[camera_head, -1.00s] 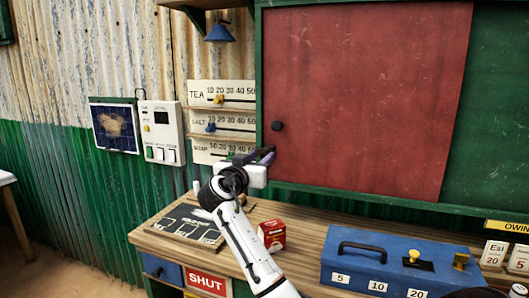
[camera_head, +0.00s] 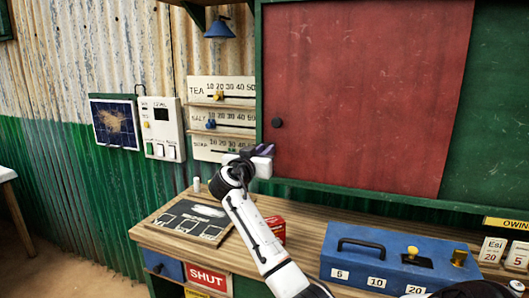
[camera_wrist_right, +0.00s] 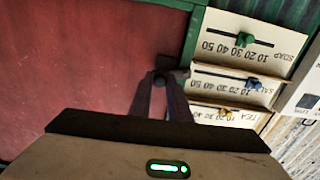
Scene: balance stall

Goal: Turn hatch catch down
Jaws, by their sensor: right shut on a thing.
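The red hatch panel (camera_head: 365,90) fills the upper middle of the head view, in a green frame. My right gripper (camera_head: 266,150) is at the hatch's lower left edge, just below the knob. In the right wrist view, which shows the scene upside down, its fingers (camera_wrist_right: 160,82) are shut on a small dark piece, apparently the hatch catch (camera_wrist_right: 163,75). The fingers cover much of it, so its angle is hard to tell. My left gripper is not in view.
Slider boards for tea, salt and soap (camera_head: 222,120) are on the wall left of the hatch. Below is a wooden counter (camera_head: 300,235) with a dark slate board (camera_head: 190,222), a red box (camera_head: 277,228) partly behind my arm, and a blue cash box (camera_head: 390,260).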

